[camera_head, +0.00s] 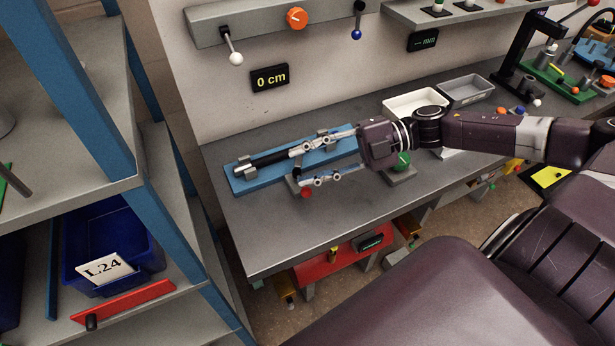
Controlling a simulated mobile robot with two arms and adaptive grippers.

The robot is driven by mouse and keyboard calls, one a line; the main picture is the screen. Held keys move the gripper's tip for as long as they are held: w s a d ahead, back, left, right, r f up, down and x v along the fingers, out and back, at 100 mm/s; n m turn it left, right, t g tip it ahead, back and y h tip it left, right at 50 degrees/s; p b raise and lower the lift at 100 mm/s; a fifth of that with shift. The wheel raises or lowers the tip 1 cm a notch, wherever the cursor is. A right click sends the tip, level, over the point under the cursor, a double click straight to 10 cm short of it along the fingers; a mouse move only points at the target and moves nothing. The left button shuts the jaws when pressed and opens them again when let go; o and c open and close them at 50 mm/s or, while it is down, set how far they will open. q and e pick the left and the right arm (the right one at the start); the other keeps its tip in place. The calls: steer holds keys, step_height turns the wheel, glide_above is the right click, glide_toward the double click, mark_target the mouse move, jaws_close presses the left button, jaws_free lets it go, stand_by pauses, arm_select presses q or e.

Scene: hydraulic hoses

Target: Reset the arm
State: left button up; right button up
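My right arm (490,132) comes in from the right, stretched over the grey workbench. Its gripper (300,167) is open, its two fingers spread apart and pointing left. The upper finger overlaps a blue board (243,183) in the picture, close to the end of a black hose (268,159) lying in grey holders. I cannot tell whether it touches the hose. The lower finger is in front of the board, near a small red knob (306,193). Nothing is visibly held between the fingers. My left gripper is not in view.
A green knob on a grey base (403,161) sits beneath my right wrist. A white tray (402,102) and a grey tray (466,90) stand behind the arm. A shelf with a blue bin (108,240) stands left. The bench's front left is clear.

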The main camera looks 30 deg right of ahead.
steer(key=shift+w+r, duration=0.15)
steer(key=shift+r, duration=0.1)
stand_by(0.4)
